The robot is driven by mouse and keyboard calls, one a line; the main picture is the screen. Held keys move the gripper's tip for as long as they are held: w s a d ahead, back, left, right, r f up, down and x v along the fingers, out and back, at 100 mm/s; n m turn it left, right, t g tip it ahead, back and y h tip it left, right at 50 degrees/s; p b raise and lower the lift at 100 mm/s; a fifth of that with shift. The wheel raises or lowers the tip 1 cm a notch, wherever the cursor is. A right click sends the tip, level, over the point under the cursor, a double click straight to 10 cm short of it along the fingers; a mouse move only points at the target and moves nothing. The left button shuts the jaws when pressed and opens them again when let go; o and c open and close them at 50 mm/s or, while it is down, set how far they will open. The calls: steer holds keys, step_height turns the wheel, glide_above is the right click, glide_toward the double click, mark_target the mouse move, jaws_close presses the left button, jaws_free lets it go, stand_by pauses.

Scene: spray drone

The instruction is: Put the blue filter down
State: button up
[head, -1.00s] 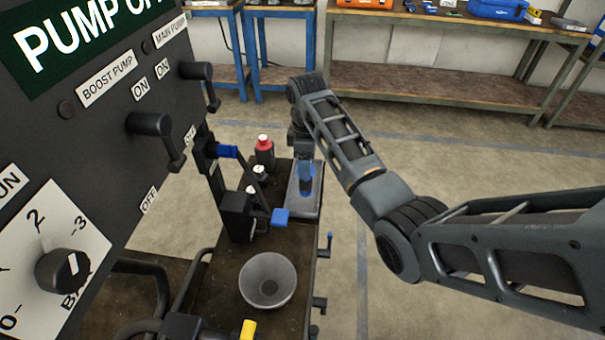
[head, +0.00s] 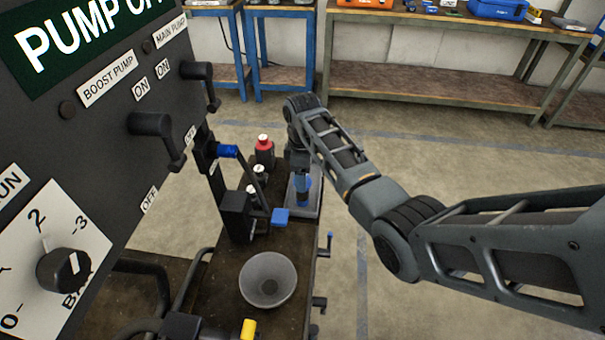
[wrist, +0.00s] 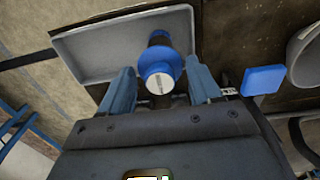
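The blue filter (wrist: 158,60) has a dark band near its far end and a white round face toward the wrist camera. In the wrist view it is over the grey tray (wrist: 95,45), and its far end appears to meet the tray floor. My gripper (wrist: 160,75) has one finger on each side of the filter, with narrow gaps showing, so it looks open around it. In the head view the blue filter (head: 303,188) shows below my wrist, over the tray (head: 316,205) at the bench's far right corner. My wrist hides part of it.
A dark bottle with a red top (head: 264,152) and small white-capped bottles stand left of the tray. A blue-handled valve (head: 280,217) is nearer. A grey funnel bowl (head: 268,280) sits in front. The pump panel (head: 110,130) rises at left. Floor is clear at right.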

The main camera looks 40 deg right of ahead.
steer(key=shift+o, duration=1.3)
steer(key=shift+r, duration=0.1)
step_height(320, 180, up, 12)
